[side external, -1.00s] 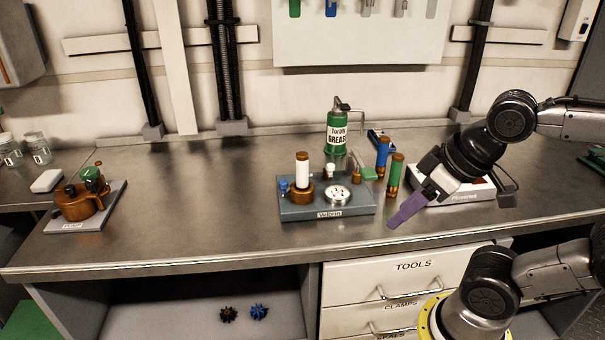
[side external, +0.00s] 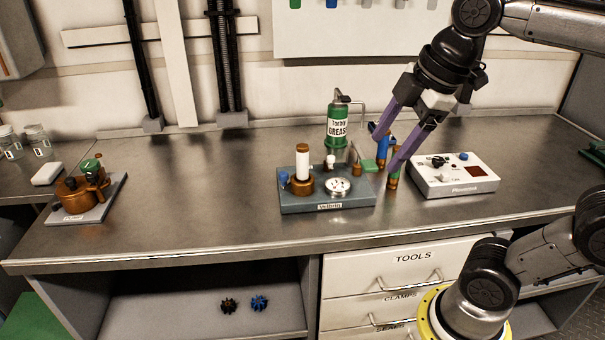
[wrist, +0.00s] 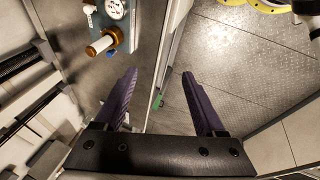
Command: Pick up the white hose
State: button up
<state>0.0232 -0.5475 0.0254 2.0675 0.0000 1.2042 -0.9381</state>
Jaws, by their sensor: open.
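The white hose (side external: 299,159) is a short white cylinder with a brown top. It stands upright in the brown socket on the blue-grey station (side external: 330,206). In the wrist view the white hose (wrist: 103,45) shows at the upper left, outside the left finger. My gripper (side external: 386,154) is open and empty, with purple fingers pointing down, to the right of the white hose in the side view. The fingers partly cover the blue hose (side external: 382,150) and the green hose (side external: 395,178) there; I cannot tell the depth between them.
A green grease can (side external: 338,124) stands behind the station. A white control box (side external: 455,180) is to its right, and a brown pump on a grey plate (side external: 88,200) is at the far left. The bench between pump and station is clear.

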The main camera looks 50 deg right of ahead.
jog(key=w+d+r+n+g, duration=0.2)
jog(key=w+r+n, duration=0.3)
jog(key=w, duration=0.5)
jog(key=n+g, duration=0.2)
jog(key=n, duration=0.1)
send_over(302, 162)
notch_tip(302, 162, down, 7)
jog(key=f, duration=0.6)
jog(key=w+d+f, duration=0.1)
jog(key=f, duration=0.2)
jog(key=shift+f, duration=0.25)
jog(key=shift+s+d+f, duration=0.1)
jog(key=shift+f, duration=2.75)
jog(key=shift+c, duration=0.4)
grip_shut()
